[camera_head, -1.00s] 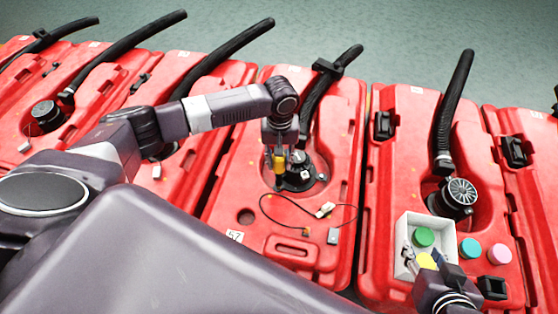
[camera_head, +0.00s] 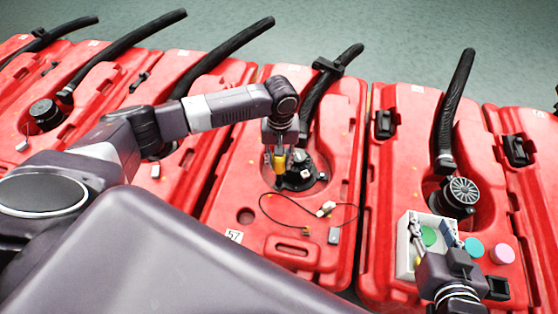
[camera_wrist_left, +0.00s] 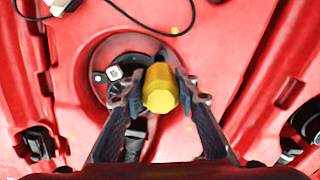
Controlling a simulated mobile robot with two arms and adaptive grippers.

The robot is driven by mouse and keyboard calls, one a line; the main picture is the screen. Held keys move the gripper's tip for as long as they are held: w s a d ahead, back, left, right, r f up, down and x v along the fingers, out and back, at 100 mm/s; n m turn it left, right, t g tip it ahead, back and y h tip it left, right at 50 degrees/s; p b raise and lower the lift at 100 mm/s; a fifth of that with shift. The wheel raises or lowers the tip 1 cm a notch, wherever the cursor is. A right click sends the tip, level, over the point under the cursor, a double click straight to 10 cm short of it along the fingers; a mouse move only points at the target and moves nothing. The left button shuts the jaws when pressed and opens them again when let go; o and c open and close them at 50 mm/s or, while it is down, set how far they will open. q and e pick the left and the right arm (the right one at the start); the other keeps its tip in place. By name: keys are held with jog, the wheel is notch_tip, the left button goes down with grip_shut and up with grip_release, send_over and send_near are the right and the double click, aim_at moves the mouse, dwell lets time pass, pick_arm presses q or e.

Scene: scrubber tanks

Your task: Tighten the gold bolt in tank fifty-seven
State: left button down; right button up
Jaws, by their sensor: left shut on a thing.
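My left gripper (camera_head: 279,165) is shut on the gold bolt (camera_wrist_left: 160,90), a yellow piece with a faceted end in the left wrist view. In the head view the bolt (camera_head: 279,163) is upright at the left edge of the black fitting (camera_head: 299,172) in the round recess of red tank fifty-seven (camera_head: 262,218). I cannot tell how deep the bolt sits; its lower end is hidden. The tank's number tag (camera_head: 234,236) reads 57. My right gripper (camera_head: 432,236) has its fingers spread over the white box on the tank to the right.
The white box (camera_head: 404,262) holds a green disc (camera_head: 429,236). A blue disc (camera_head: 474,248) and a pink disc (camera_head: 501,250) are beside it. A thin dark cable (camera_head: 285,220) with a pale connector (camera_head: 326,209) lies on tank fifty-seven. Black hoses rise behind the tanks.

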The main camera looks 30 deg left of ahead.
jog(key=shift+s+f, duration=0.1)
pick_arm(q)
jog(key=shift+p, duration=1.55)
jog(key=c, duration=2.2)
grip_release()
grip_shut()
pick_arm(e)
jog(key=s+d+f+g+h, duration=0.1)
jog(key=s+d+f+g, duration=0.1)
jog(key=s+f+g, duration=0.2)
jog(key=s+d+f+g+h, duration=0.1)
jog(key=s+d+f+g, duration=0.2)
jog(key=s, duration=0.7)
jog(key=shift+s+f+g, duration=0.4)
jog(key=shift+f+g, duration=0.1)
jog(key=shift+f, duration=0.25)
jog(key=shift+r, duration=0.2)
pick_arm(q)
jog(key=shift+p, duration=0.5)
jog(key=shift+f, duration=0.15)
pick_arm(e)
jog(key=shift+s+r, duration=0.15)
jog(key=shift+r, duration=0.1)
